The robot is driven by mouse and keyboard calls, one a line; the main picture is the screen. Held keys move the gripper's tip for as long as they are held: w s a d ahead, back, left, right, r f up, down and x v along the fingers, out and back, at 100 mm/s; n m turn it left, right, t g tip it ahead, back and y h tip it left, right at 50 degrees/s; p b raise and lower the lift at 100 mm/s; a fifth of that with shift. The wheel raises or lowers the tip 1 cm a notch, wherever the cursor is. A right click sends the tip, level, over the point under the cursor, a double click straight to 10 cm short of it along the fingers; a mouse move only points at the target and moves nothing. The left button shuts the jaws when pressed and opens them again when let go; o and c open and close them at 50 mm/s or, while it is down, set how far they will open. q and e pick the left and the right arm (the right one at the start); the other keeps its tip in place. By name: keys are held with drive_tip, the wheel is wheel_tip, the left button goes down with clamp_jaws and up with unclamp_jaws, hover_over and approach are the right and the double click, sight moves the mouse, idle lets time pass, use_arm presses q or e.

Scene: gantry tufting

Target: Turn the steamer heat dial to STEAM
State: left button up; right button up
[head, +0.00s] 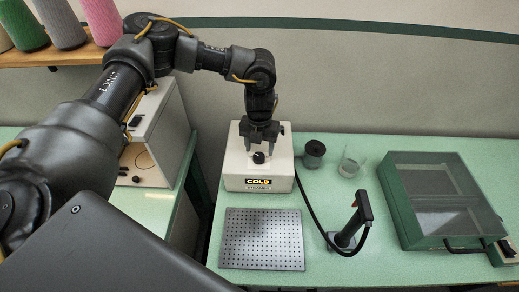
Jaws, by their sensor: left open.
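The steamer (236,168) is a cream box on the green table, with a label (259,183) on its front that reads COLD in yellow on black. Its heat dial (259,158) is a small black knob on the top face. My left gripper (260,152) points down over the steamer from behind, open, with its fingers at either side of the dial. I cannot tell whether the fingers touch the knob. My right gripper is not in view.
A perforated metal plate (262,240) lies in front of the steamer. A black hose runs to a handheld steam head (350,225) on the right. A dark pot (314,150), a clear cup (350,166) and a green lidded case (440,195) stand further right. Some tabletop between them is free.

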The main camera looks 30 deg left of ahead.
sight(259, 156)
use_arm(q)
wheel_tip(259, 156, down, 2)
drive_tip(key=shift+s+f+p, duration=0.1)
drive_tip(key=shift+p, duration=0.25)
drive_tip(key=shift+a+f, duration=0.1)
drive_tip(key=shift+f, duration=0.6)
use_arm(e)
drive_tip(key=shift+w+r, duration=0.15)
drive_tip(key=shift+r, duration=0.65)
